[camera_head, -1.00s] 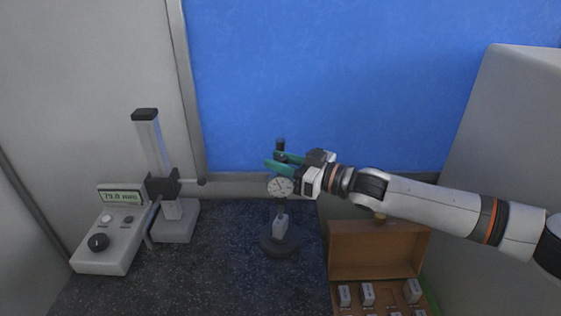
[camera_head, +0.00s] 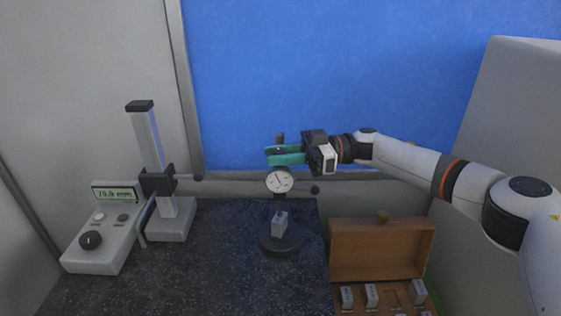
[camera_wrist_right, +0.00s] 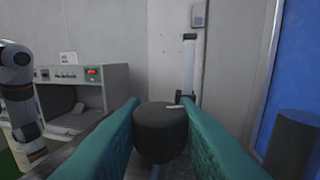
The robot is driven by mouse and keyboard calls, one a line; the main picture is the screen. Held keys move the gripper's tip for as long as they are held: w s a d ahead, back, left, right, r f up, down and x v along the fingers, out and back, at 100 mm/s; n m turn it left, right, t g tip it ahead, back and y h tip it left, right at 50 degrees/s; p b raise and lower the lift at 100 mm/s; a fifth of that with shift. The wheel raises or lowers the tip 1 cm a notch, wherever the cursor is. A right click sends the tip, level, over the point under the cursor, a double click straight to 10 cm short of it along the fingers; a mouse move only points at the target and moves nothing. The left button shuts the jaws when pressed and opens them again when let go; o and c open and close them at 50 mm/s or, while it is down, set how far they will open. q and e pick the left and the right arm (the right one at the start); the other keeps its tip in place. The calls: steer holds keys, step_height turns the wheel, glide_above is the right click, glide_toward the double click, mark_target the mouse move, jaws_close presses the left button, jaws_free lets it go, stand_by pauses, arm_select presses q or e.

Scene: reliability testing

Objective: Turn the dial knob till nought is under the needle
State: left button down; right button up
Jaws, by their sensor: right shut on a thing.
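The dial gauge (camera_head: 278,180) has a round white face with a dark needle, too small to read. It is on a stand with a round dark base (camera_head: 268,243). A grey block (camera_head: 280,225) stands on the base under the gauge. My right gripper (camera_head: 272,155) is just above the dial face, its green fingers around the upper part of the gauge. In the right wrist view, the fingers are shut on a dark round knob (camera_wrist_right: 160,135) with a pale mark on its top edge. My left gripper is not in view.
A height stand (camera_head: 150,150) and a grey box with a display (camera_head: 115,194) stand at the left. An open wooden case (camera_head: 378,250) with grey blocks is at the front right. The dark speckled table (camera_head: 200,280) is clear in front.

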steer(key=shift+g, duration=0.3)
steer(key=o, duration=1)
steer(key=shift+c, duration=0.2)
steer(key=b+v, duration=0.5)
steer(key=v, duration=0.7)
steer(key=shift+r, duration=0.1)
